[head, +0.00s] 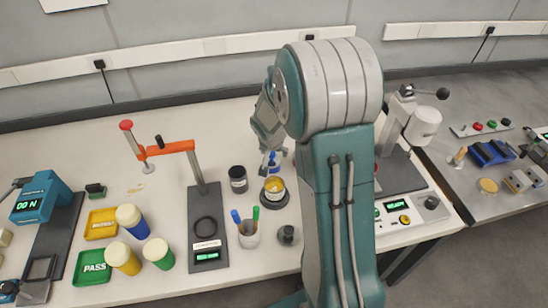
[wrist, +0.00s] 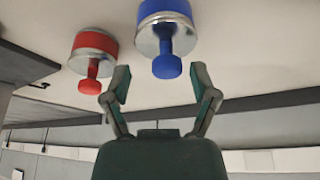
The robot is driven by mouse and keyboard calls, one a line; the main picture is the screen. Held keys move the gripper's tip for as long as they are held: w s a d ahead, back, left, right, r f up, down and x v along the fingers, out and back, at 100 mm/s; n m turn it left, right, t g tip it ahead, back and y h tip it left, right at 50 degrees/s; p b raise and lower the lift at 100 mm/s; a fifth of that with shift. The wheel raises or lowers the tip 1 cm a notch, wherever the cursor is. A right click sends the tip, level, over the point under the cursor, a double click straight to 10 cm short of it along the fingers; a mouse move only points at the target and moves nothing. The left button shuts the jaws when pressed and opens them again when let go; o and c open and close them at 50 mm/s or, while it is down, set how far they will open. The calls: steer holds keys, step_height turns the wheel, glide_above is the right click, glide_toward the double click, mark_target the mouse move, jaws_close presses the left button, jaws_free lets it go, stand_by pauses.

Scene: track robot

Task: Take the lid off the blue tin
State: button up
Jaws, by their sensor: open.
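The blue tin (wrist: 158,9) shows at the top of the wrist view, with a silver lid (wrist: 150,41) and a blue knob (wrist: 167,67) on it. The lid sits on the tin. In the head view only a small blue part of the tin (head: 275,158) shows beside my gripper (head: 266,166); my arm partly hides this area. In the wrist view my gripper (wrist: 160,70) is open and empty, one finger on either side of the blue knob. I cannot tell whether the knob is fully between the fingertips in depth; no finger visibly touches it.
A red tin (wrist: 96,42) with a red knob stands close by, left of the blue tin in the wrist view. In the head view a yellow-topped tin (head: 274,184), a dark jar (head: 238,179) and a pen cup (head: 248,236) stand nearby. An orange-armed stand (head: 198,172) is to the left.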

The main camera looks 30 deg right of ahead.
steer(key=shift+w+f, duration=0.15)
steer(key=shift+f, duration=0.3)
steer(key=shift+a, duration=0.6)
steer(key=shift+d, duration=0.1)
steer(key=c, duration=0.9)
steer(key=shift+d+f, duration=0.1)
steer(key=shift+d, duration=0.2)
steer(key=shift+c, duration=0.7)
